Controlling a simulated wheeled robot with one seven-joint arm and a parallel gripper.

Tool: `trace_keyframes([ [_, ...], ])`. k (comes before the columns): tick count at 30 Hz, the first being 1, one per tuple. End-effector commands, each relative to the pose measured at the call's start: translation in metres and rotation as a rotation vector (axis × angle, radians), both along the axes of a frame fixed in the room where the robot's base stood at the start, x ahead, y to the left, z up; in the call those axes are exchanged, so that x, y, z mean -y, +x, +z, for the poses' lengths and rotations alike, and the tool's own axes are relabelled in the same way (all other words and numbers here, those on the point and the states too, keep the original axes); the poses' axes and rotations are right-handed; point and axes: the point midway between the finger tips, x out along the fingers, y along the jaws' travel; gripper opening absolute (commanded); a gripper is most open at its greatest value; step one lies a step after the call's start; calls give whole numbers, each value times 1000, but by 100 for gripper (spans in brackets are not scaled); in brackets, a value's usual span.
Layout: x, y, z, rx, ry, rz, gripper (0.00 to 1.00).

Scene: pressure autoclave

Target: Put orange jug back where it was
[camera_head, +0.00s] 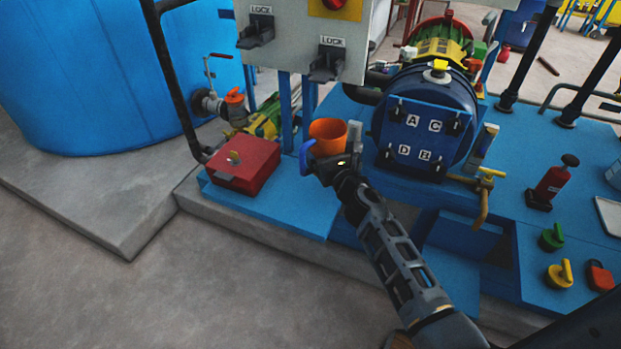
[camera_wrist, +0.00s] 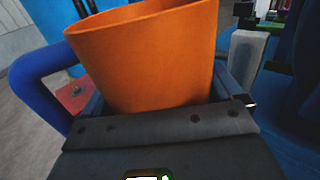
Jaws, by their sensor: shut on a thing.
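The orange jug (camera_head: 328,133) has a blue handle (camera_head: 304,157) on its left side. It is upright above the blue platform, between the red box and the dark blue autoclave. My gripper (camera_head: 337,160) is at the jug's near side and shut on it. In the wrist view the jug (camera_wrist: 150,60) fills the middle, with its blue handle (camera_wrist: 38,85) to the left; its lower part is hidden behind my gripper (camera_wrist: 165,112). I cannot tell whether the jug's base touches the platform.
A red box (camera_head: 245,163) sits left of the jug on the blue platform (camera_head: 290,208). The autoclave (camera_head: 425,120) with a lettered door stands to the right, with a brass tap (camera_head: 483,190) beside it. A grey lock panel (camera_head: 300,50) is above. The platform's front left is clear.

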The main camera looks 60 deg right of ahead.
Motion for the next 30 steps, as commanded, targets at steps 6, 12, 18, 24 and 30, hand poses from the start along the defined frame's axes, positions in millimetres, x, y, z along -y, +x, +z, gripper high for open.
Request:
trace_keyframes([
  [6, 2, 2, -18, 1, 0, 0, 41],
  [12, 2, 2, -48, 2, 0, 0, 41],
  [18, 1, 2, -59, 2, 0, 1, 41],
  [24, 1, 2, -69, 3, 0, 1, 41],
  [30, 2, 2, -93, 3, 0, 0, 41],
])
